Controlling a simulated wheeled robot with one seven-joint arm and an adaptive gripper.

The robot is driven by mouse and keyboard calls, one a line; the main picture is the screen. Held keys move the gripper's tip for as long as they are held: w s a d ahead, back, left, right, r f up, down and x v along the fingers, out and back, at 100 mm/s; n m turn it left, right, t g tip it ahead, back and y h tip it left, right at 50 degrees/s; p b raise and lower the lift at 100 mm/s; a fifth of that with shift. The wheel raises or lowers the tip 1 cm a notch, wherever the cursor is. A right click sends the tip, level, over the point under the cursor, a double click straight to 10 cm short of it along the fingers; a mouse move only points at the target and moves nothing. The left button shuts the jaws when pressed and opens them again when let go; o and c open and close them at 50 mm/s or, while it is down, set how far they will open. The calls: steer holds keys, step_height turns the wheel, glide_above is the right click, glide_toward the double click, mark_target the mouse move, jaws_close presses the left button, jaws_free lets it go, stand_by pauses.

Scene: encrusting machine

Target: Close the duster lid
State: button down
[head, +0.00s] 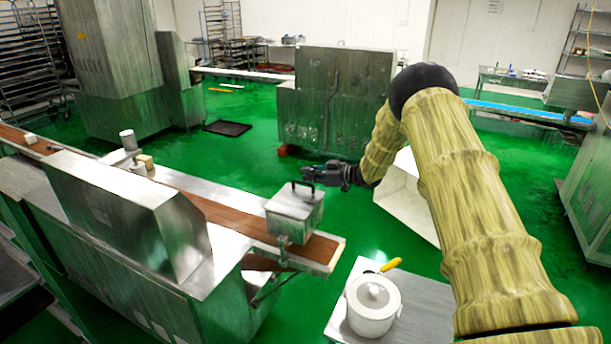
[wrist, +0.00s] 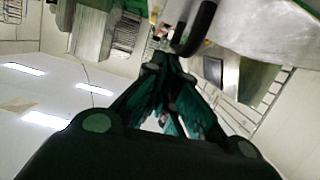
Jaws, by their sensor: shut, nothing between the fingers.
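The duster (head: 293,222) is a small metal box mounted over the end of the conveyor in the head view. Its lid (head: 288,205) lies on top, looking nearly flat; I cannot tell whether it is fully down. A black handle (head: 303,184) rises from the lid. My gripper (head: 305,174) is just behind and above the handle, with its fingers shut and empty. In the wrist view my fingertips (wrist: 163,62) are close to the black handle (wrist: 198,28), apart from it as far as I can see. A grey metal surface (wrist: 270,32), likely the lid, fills the upper right.
The brown conveyor belt (head: 222,213) runs left from under the duster. A sloped metal housing (head: 125,215) stands in front of it. A white lidded pot (head: 373,304) and a yellow-handled tool (head: 390,265) are on a small table (head: 425,312). Green floor is open behind the duster.

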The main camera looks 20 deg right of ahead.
stand_by(0.6)
steer(key=s+d+r+b, duration=0.2)
steer(key=s+d+r, duration=0.4)
steer(key=d, duration=0.1)
steer(key=shift+s+d, duration=0.15)
steer(key=shift+d, duration=0.2)
